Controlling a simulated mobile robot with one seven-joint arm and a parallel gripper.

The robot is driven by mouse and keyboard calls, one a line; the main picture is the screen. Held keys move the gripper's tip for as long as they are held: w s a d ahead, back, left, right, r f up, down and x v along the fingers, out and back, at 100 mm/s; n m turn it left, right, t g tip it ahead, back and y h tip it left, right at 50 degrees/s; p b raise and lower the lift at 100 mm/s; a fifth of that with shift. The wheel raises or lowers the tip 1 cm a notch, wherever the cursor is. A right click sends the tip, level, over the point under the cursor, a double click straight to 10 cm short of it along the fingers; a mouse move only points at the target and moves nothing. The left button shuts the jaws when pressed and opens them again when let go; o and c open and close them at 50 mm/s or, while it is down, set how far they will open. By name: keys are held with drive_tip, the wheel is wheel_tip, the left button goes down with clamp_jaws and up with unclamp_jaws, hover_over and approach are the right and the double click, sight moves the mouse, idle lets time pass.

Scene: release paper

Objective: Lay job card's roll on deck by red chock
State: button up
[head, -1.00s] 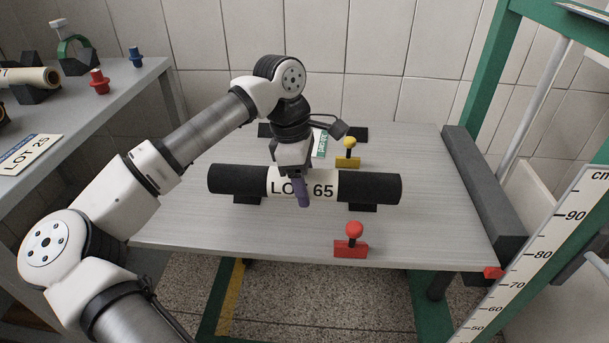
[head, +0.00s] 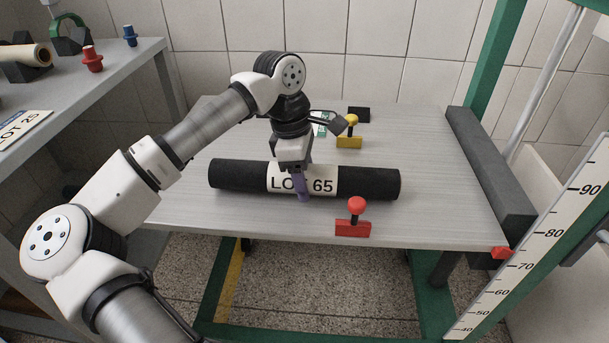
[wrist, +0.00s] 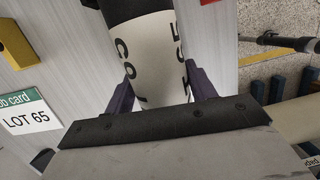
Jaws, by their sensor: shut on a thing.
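A black roll (head: 370,184) with a white band reading LOT 65 lies crosswise over the grey deck (head: 430,160). My gripper (wrist: 160,72) is shut around its white band, with purple fingers on both sides in the wrist view. In the head view only one finger shows clearly. I cannot tell whether the roll touches the deck. The red chock (head: 353,228) stands near the deck's front edge, just in front of the roll's right half and apart from it in the picture. The job card (wrist: 27,115) reads LOT 65; it is partly hidden behind my arm in the head view.
A yellow chock (head: 349,141) and a black block (head: 359,114) stand behind the roll. A dark bar (head: 490,165) runs along the deck's right edge. A shelf (head: 110,75) at left holds another roll (head: 28,55) and red and blue pieces.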

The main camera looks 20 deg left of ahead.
drive_tip(key=shift+f, duration=0.15)
drive_tip(key=o, duration=1.3)
drive_tip(key=p+v, duration=0.1)
drive_tip(key=v, duration=1.2)
drive_tip(key=shift+r, duration=0.45)
